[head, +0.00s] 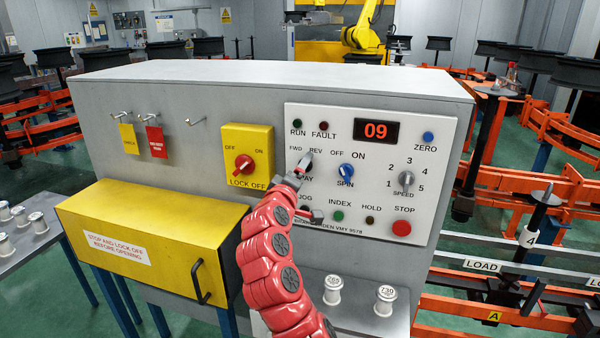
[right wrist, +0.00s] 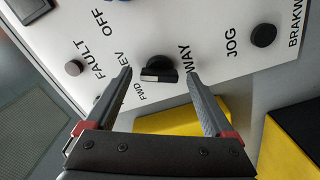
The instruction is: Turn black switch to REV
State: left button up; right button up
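The black switch (right wrist: 160,70) is on the white control panel, beside the FWD and REV labels. A pale mark shows on the left part of its handle in the right wrist view; I cannot tell exactly which label it points to. In the head view my gripper hides most of the switch. My right gripper (right wrist: 159,74) is open, with one finger on each side of the switch and a visible gap to both. In the head view, my right gripper (head: 306,188) is in front of the panel's left part. My left gripper is not in view.
Close by on the panel (head: 440,215) are the blue SPIN knob (head: 346,171), green INDEX button (head: 338,216) and red STOP button (head: 401,228). A yellow lock-off switch (head: 246,158) and yellow box (head: 155,250) lie left. White spindles (head: 385,300) stand below.

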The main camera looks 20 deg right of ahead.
jog(key=b+v, duration=0.2)
jog(key=v, duration=1.5)
jog(key=shift+s+a+b, duration=0.2)
jog(key=shift+b, duration=0.2)
